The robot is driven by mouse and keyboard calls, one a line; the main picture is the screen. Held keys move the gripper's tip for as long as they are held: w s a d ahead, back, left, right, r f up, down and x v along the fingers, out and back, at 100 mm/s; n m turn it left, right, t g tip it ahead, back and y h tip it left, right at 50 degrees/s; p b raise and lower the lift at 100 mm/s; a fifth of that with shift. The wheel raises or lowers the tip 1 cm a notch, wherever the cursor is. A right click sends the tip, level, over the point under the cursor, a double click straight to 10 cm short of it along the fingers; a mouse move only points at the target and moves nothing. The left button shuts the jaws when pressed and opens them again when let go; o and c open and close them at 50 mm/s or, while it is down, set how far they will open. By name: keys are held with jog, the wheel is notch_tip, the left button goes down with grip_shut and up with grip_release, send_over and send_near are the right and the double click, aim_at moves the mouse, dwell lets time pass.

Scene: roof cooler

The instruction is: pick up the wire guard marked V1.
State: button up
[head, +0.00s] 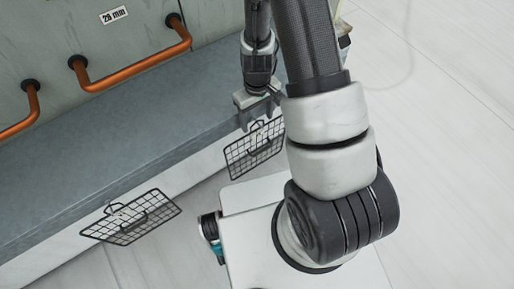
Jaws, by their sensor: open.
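Two black wire guards show in the head view, each a flat grid with a small handle. One wire guard (135,217) is at the lower left, by the front face of the grey ledge. The other wire guard (256,150) is further right, also by the ledge front, partly beside my arm. I cannot read a V1 mark on either. My gripper (258,115) is open, pointing down at the top edge of the right guard. I cannot tell whether its fingers touch or straddle the wires.
The long grey ledge (110,165) runs along a green-grey panel with copper pipes (135,68) and a "28 mm" label (113,15). My base and arm fill the lower middle and right. Pale floor (440,120) at the right is mostly clear.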

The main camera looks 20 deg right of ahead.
jog(key=shift+f, duration=0.7)
grip_shut()
jog(key=shift+r, duration=0.15)
